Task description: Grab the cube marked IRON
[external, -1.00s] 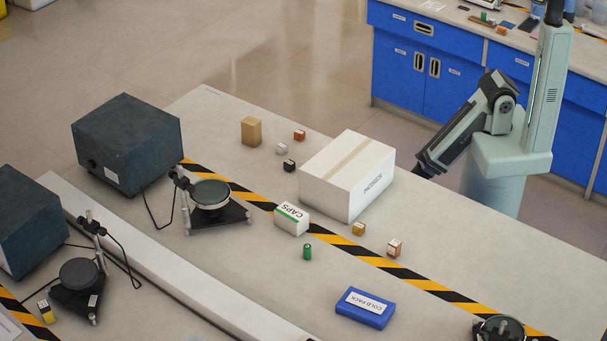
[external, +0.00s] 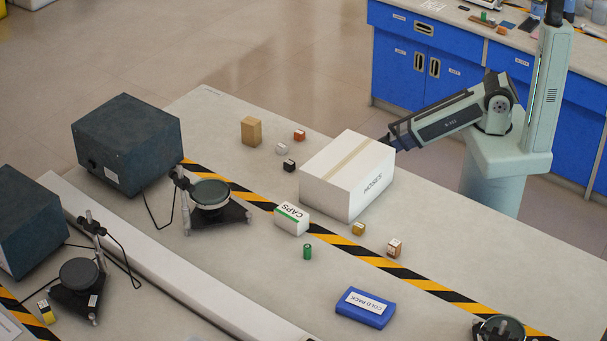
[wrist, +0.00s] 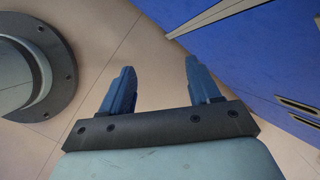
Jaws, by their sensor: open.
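Several small labelled cubes lie on the bench: an orange-red one (external: 299,135), a pale grey one (external: 282,148), a black one (external: 290,165), a gold one (external: 358,229) and a copper-brown one (external: 395,248). Their labels are too small to read, so I cannot tell which is marked IRON. My gripper (wrist: 157,72) is open and empty in the wrist view, over the floor. In the external view my arm's end is by the right rear corner of the large white box, which partly hides the fingers. No cube shows in the wrist view.
The tall white box (external: 335,185) stands between my arm and the grey and black cubes. A tan block (external: 251,131), a CAPS box (external: 291,220), a green cylinder (external: 307,251) and a blue cold pack (external: 365,308) are also on the bench. The right front is mostly clear.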

